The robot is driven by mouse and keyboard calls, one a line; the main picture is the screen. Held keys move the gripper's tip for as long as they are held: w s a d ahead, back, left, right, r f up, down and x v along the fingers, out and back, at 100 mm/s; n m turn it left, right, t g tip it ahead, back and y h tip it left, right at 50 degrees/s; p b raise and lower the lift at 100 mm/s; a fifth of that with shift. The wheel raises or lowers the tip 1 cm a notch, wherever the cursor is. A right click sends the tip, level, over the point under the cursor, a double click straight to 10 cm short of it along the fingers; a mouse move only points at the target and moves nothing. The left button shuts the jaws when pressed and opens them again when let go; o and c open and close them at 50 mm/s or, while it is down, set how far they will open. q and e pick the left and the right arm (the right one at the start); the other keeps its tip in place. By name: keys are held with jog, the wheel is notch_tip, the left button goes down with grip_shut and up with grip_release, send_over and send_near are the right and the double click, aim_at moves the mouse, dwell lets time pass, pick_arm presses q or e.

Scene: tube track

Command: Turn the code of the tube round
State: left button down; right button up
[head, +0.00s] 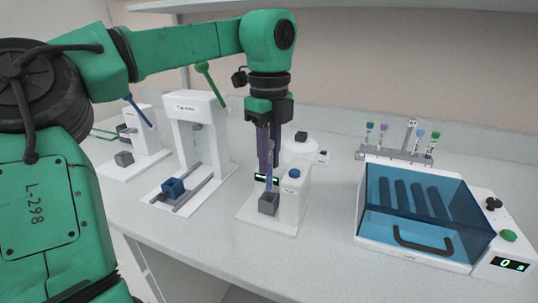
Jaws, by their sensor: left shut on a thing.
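My left gripper (269,160) points straight down, its dark fingers shut on a slim tube (268,183). The tube is upright, its upper part hidden between the fingers. Its lower end is over or in a grey block (268,203) on a white device; I cannot tell whether it is seated. This device has a post with a blue button (293,173) and a small green-lit display (262,177), partly covered by the fingers and tube. The tube's code cannot be made out. My right gripper is out of view.
A white press-like stand (196,130) with a green lever is to the left, and another with a blue lever (139,110) is farther left. A rack of several tubes (395,155) stands behind a blue-lidded machine (424,205) at right.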

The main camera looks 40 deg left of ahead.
aim_at(269, 190)
pick_arm(q)
jog(key=shift+f+b, duration=1.55)
jog(key=shift+f, duration=0.75)
jog(key=n, duration=0.4)
jog(key=shift+f+n+b, duration=0.1)
jog(key=shift+n+b, duration=0.2)
jog(key=shift+b, duration=0.05)
jog(key=n, duration=0.2)
jog(key=shift+n, duration=0.4)
jog(key=shift+r+n+p, duration=0.25)
jog(key=shift+n+p, duration=0.1)
jog(key=shift+n, duration=0.65)
jog(key=n, duration=0.2)
jog(key=shift+f+n, duration=0.15)
jog(key=shift+n, duration=0.15)
jog(key=shift+f, duration=0.1)
